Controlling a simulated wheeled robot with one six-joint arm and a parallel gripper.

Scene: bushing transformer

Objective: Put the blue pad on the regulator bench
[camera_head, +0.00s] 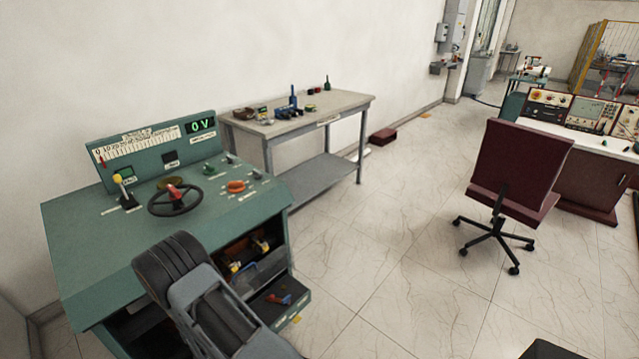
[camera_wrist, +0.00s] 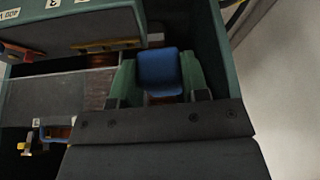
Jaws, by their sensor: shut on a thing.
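The blue pad (camera_wrist: 160,72) is between the two green fingers of my gripper (camera_wrist: 160,84) in the wrist view. My gripper is shut on it. In the head view my arm reaches down in front of the green bench, and my gripper and the pad cannot be made out there. The green bench (camera_head: 85,225) has a dial panel, a "0 V" display and a black handwheel; it looks like the regulator bench. In the wrist view its green side (camera_wrist: 206,45) is close beside the fingers.
The bench has open shelves holding small tools and an open lower drawer (camera_head: 290,308). A grey work table (camera_head: 345,103) with tools stands behind it. A maroon chair (camera_head: 520,165) stands at right before another control desk. The tiled floor between is clear.

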